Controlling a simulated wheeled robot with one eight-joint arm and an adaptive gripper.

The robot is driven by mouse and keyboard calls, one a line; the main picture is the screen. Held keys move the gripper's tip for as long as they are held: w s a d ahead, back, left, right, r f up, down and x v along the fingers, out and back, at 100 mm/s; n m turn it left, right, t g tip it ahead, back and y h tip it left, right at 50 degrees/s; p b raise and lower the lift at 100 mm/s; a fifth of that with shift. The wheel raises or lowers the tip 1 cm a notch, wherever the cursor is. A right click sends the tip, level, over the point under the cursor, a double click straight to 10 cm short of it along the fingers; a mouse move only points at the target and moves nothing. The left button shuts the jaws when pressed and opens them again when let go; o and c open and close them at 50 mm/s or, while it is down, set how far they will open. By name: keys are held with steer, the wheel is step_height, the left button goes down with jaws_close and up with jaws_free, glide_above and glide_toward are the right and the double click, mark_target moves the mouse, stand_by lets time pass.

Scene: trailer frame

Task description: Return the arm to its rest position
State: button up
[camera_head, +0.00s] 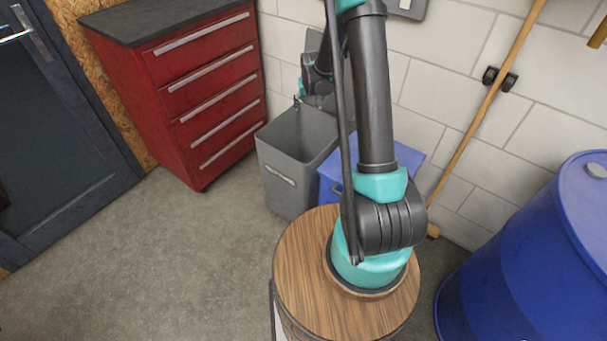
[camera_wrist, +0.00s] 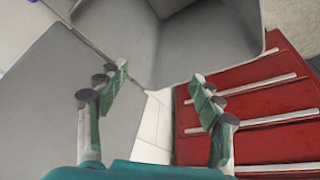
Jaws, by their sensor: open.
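My arm (camera_head: 373,110) rises in the head view from a round wooden-topped stand and bends over at the top. My gripper (camera_head: 298,100) is small there, at the back edge of an open grey bin (camera_head: 280,190), over or beside its mouth. In the wrist view my gripper (camera_wrist: 160,75) has its two green fingers spread apart, with nothing between them. Grey bin surfaces (camera_wrist: 215,45) fill the top of that view. I cannot tell whether the fingers touch the bin.
A red drawer cabinet (camera_head: 185,100) stands left of the bin, its drawers shut; it also shows in the wrist view (camera_wrist: 250,125). A blue bin (camera_head: 330,190) is behind my arm. A blue barrel (camera_head: 530,260) stands right. A wooden pole (camera_head: 490,100) leans on the wall. The left floor is clear.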

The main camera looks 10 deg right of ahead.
steer(key=shift+v, duration=1.2)
